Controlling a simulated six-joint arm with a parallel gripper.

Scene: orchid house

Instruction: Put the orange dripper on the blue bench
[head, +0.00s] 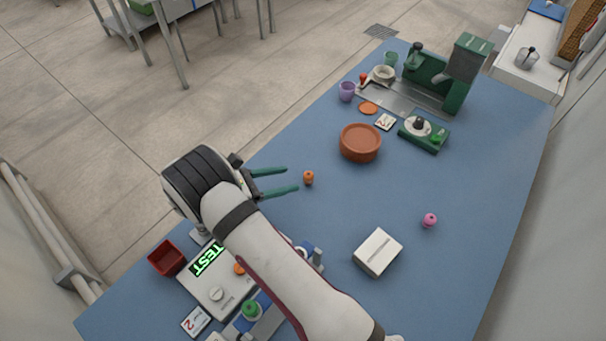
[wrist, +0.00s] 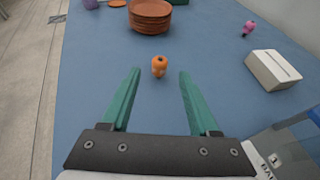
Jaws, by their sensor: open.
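The small orange dripper (head: 308,177) stands on the blue bench (head: 330,215), left of its middle, with clear bench around it. It also shows in the wrist view (wrist: 159,66), just beyond the fingertips and roughly centred between them. My gripper (head: 284,181) is open and empty, its two green fingers pointing at the dripper. The fingers also show in the wrist view (wrist: 159,72), spread to either side. The fingers and the dripper look apart, with nothing held.
A stack of terracotta saucers (head: 360,142) stands beyond the dripper. A pink dripper (head: 429,220) and a white box (head: 377,252) are to the right. A green machine (head: 457,75) stands at the far end. A TEST device (head: 217,283) and a red bin (head: 166,258) are near my arm.

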